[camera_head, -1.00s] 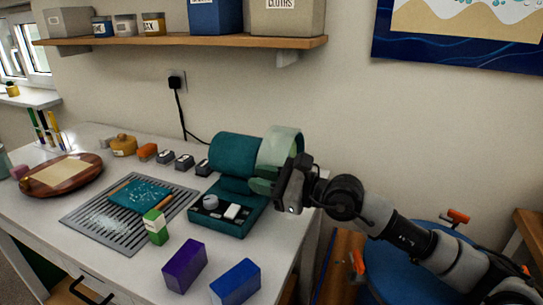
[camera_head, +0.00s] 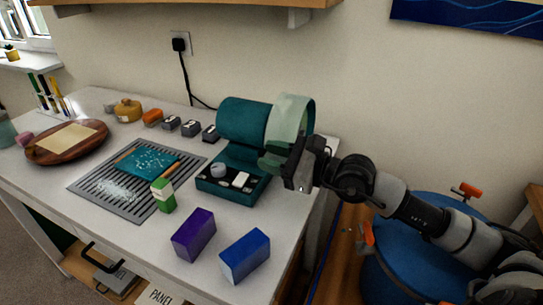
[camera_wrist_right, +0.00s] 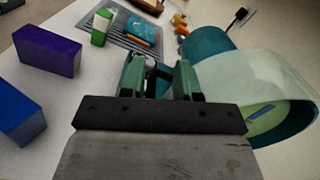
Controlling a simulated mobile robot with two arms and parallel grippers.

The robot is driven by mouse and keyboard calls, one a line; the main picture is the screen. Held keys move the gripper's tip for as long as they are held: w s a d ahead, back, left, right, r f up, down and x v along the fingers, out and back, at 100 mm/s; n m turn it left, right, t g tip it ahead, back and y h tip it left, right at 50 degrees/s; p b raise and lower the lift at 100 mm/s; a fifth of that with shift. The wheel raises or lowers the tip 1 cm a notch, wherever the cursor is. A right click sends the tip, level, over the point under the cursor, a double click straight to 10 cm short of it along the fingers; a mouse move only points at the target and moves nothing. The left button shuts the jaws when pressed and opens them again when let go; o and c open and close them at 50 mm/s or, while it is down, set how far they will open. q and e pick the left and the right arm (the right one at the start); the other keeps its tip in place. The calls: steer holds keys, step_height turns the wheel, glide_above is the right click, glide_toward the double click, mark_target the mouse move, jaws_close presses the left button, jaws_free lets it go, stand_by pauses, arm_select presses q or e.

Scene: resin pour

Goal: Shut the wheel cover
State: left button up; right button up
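The teal machine (camera_head: 243,121) stands at the table's right end, with a rounded teal housing above an open base tray (camera_head: 222,187). Its curved pale green wheel cover (camera_head: 291,118) stands raised at the housing's right end. In the right wrist view the cover (camera_wrist_right: 255,83) curves along the right, its inner side partly visible. My right gripper (camera_head: 272,161) is just below and in front of the cover. Its two green fingers (camera_wrist_right: 158,78) are apart, with nothing clearly held between them. I cannot tell whether a finger touches the cover. My left gripper is out of view.
A purple block (camera_head: 194,235) and a blue block (camera_head: 245,257) stand near the front edge. A green and white carton (camera_head: 163,196) stands by the grey grille (camera_head: 95,187). Several small dark boxes line the back. A blue round thing (camera_head: 415,245) is right of the table.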

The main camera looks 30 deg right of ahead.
stand_by(0.3)
steer(key=shift+s+d+f+b, duration=0.25)
steer(key=shift+s+d+b, duration=0.05)
steer(key=shift+d, duration=0.05)
arm_select(q)
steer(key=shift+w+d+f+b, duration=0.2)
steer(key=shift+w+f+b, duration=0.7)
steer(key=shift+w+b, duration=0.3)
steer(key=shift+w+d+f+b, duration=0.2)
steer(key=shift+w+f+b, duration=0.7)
steer(key=shift+b, duration=0.35)
arm_select(e)
steer(key=v, duration=0.6)
steer(key=shift+s+r, duration=0.25)
steer(key=shift+s, duration=0.05)
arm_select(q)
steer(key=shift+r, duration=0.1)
arm_select(e)
steer(key=shift+r, duration=0.1)
